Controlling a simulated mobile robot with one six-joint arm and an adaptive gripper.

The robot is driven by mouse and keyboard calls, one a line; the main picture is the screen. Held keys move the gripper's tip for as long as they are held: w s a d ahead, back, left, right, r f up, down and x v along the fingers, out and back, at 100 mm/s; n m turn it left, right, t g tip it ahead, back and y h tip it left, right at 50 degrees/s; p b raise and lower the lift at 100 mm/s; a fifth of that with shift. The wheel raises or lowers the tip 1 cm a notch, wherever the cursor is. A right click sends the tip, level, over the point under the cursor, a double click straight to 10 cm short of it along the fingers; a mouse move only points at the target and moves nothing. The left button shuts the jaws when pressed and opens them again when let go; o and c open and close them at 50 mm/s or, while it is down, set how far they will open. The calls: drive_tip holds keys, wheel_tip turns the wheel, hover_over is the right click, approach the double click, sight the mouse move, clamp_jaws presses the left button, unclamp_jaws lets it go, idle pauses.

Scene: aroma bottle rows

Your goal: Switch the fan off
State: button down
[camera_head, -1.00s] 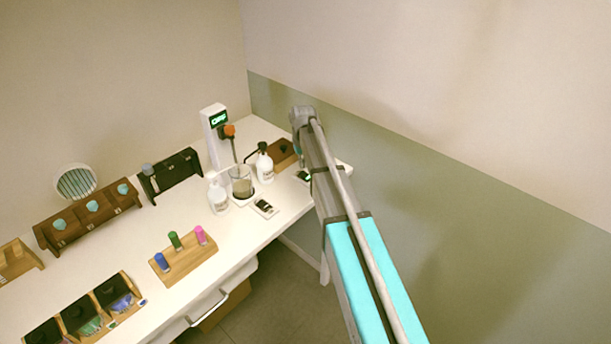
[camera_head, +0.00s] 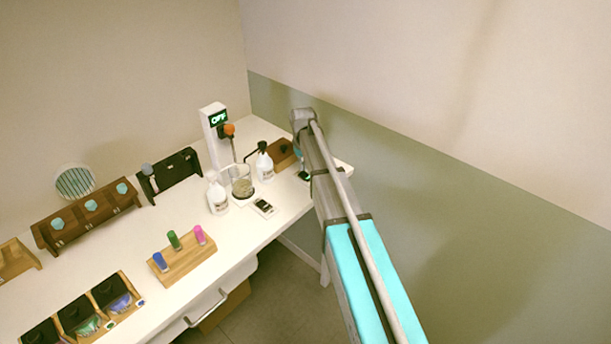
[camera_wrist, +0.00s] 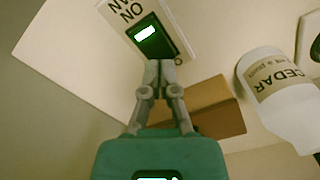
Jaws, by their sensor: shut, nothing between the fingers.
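A white switch plate (camera_wrist: 112,12) with a black rocker and a bright green light (camera_wrist: 146,33) is at the top of the wrist view. Its upside-down lettering reads "ON", with a partly cut-off word beside it. My gripper (camera_wrist: 161,64) is shut and empty, its fingertips overlapping the near end of the rocker; I cannot tell whether they touch it. In the head view the switch (camera_head: 304,176) is small at the right end of the table, and my arm hides much of the gripper. A round white slatted disc (camera_head: 75,182), possibly the fan, stands at the back left.
A white bottle labelled CEDAR (camera_wrist: 285,100) and a brown wooden block (camera_wrist: 205,108) are close by in the wrist view. A second switch (camera_head: 263,206), a glass beaker (camera_head: 241,182) and another bottle (camera_head: 217,195) stand left of my arm. The wall is close on the right.

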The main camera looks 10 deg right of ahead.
sight(303, 173)
drive_tip(key=shift+f+b, duration=0.9)
drive_tip(key=shift+f, duration=0.05)
idle(0.8)
drive_tip(key=shift+r, duration=0.1)
drive_tip(key=shift+r+p, duration=3.4)
drive_tip(key=shift+p, duration=0.15)
drive_tip(key=s+m, duration=0.1)
drive_tip(key=s, duration=2.8)
